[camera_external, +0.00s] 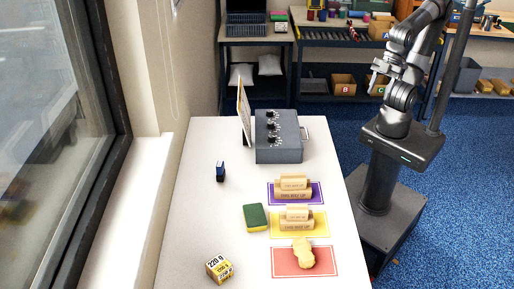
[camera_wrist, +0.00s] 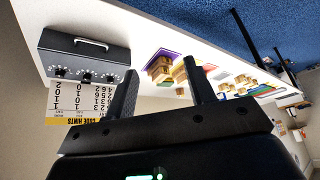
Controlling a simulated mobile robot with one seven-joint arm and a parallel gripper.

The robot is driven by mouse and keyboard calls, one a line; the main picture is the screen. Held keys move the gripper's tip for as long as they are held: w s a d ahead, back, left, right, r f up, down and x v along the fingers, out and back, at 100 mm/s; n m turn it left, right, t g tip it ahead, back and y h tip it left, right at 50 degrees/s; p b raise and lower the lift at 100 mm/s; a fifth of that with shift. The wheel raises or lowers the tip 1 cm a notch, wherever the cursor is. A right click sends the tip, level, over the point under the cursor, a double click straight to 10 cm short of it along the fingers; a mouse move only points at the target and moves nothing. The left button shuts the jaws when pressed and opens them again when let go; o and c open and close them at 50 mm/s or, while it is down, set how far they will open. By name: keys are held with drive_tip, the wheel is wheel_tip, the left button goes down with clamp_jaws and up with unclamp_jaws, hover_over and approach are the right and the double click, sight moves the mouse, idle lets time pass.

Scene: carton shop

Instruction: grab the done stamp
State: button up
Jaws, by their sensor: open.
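A small upright blue and dark stamp-like object (camera_external: 220,172) stands on the white table (camera_external: 200,235), left of the middle; I cannot read any label on it. It looks like the done stamp. I cannot make it out in the wrist view. My gripper (camera_external: 376,78) is raised beyond the table's far right side, well apart from this object. In the wrist view my gripper (camera_wrist: 160,70) has its two fingers spread with nothing held between them.
A grey box with dials (camera_external: 279,137) and an upright hint board (camera_external: 244,110) stand at the table's far end. A green-yellow sponge (camera_external: 255,218), purple, yellow and red mats (camera_external: 283,271) with wooden pieces, and a numbered cube (camera_external: 219,269) lie nearer. The window (camera_external: 50,120) borders the left.

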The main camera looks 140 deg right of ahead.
drive_tip(key=shift+o, duration=0.3)
drive_tip(key=o, duration=0.3)
